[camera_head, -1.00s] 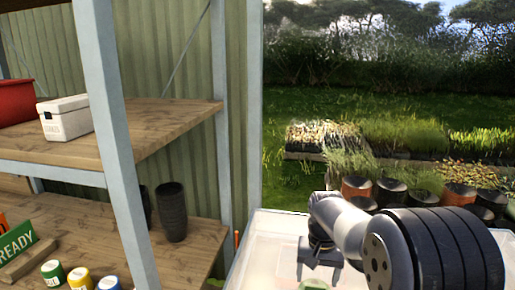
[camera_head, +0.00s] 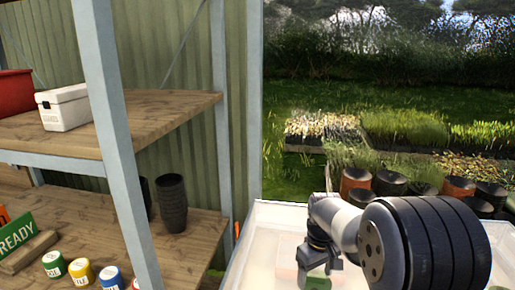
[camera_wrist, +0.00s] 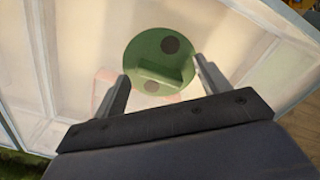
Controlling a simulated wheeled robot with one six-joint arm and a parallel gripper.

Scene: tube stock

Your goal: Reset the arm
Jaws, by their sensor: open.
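My gripper (camera_wrist: 162,78) is open in the wrist view, its two fingers apart and nothing clasped between them. A round green object (camera_wrist: 150,50) with a raised bar and two dark spots lies beyond the fingertips, in a pale tray (camera_wrist: 82,40). Whether the fingers touch it I cannot tell. In the head view my arm reaches over the white-rimmed tray (camera_head: 262,238) at the lower right. Part of the green object (camera_head: 312,283) shows below the wrist; my gripper's fingers are hard to make out there.
Wooden shelves with a grey post (camera_head: 120,150) stand at the left. They hold a white box (camera_head: 66,108), a red bin (camera_head: 14,97), black pots (camera_head: 172,205), coloured tins (camera_head: 80,271) and a green READY sign (camera_head: 18,240). Plant pots (camera_head: 390,184) stand on grass behind the tray.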

